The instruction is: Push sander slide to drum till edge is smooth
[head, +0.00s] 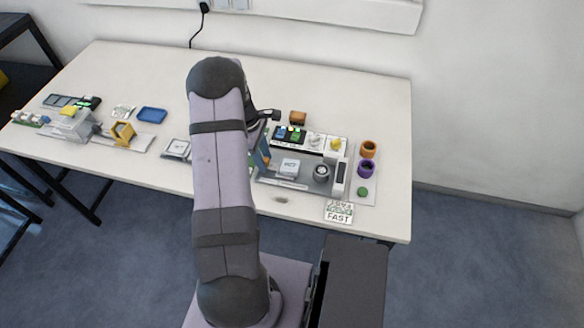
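A grey machine station (300,187) sits on the right half of the table. On it is a small dark round part with a light top (321,171), which may be the sander drum. A white upright block with a dark slot (340,176) stands right beside it. A white labelled block (290,167) lies to its left. I cannot tell which part is the slide, and no insole edge can be made out. My gripper (266,116) is at the station's left side, mostly hidden behind my arm, so its fingers and any contact are unclear.
An orange ring (368,148), a purple ring (366,168) and a green button (362,191) line the station's right side. A card marked FAST (339,211) lies at the front edge. A second station (70,124) and a blue tray (152,115) are at left. The back of the table is clear.

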